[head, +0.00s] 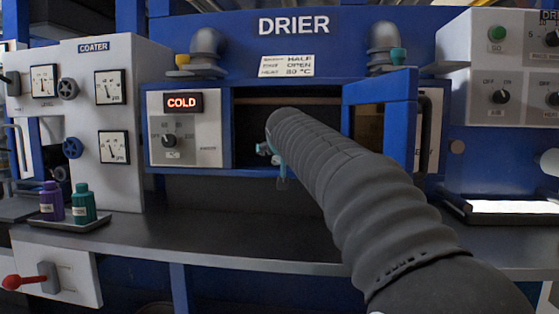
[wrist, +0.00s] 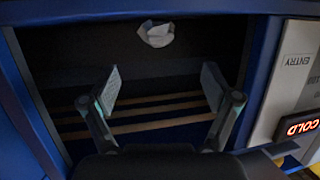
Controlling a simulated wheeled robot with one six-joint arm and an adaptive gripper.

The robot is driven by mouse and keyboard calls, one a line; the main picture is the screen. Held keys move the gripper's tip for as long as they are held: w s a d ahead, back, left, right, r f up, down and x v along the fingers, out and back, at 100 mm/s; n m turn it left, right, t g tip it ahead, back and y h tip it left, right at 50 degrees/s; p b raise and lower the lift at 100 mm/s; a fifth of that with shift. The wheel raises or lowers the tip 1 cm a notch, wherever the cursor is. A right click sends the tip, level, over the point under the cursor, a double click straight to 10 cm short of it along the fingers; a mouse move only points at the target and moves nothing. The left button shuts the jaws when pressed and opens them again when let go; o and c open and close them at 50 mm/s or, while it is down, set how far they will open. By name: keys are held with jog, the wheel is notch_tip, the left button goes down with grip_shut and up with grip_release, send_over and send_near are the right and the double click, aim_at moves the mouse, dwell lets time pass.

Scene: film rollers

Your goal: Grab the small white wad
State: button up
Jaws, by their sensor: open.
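The small white wad (wrist: 156,34) is crumpled and lies inside the dark drier chamber (wrist: 70,50), at the top middle of the wrist view. My gripper (wrist: 162,88) is open and empty, its two fingers spread wide. In the wrist view the wad shows beyond the fingertips, roughly midway between them and apart from both. In the head view my arm reaches to the drier opening and covers most of the gripper. The wad is not visible there.
The blue drier door (head: 383,88) stands open to the right of the opening. Slatted rails (wrist: 150,118) run across the chamber. A panel with a lit COLD sign (head: 182,103) is left of the opening. Purple (head: 51,202) and teal (head: 83,204) bottles stand on a tray at left.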

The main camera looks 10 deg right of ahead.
aim_at(280, 158)
jog(key=x, duration=0.4)
jog(key=shift+w+f+p, duration=0.1)
jog(key=shift+w+p, duration=0.15)
jog(key=shift+p, duration=0.05)
jog(key=shift+d+f+p+x, duration=0.1)
jog(key=shift+p+x, duration=0.2)
jog(key=shift+x, duration=0.95)
jog(key=shift+d+f+p+x, duration=0.15)
jog(key=shift+p+x, duration=0.1)
jog(key=shift+x, duration=1.05)
jog(key=shift+s, duration=0.1)
jog(key=c, duration=0.9)
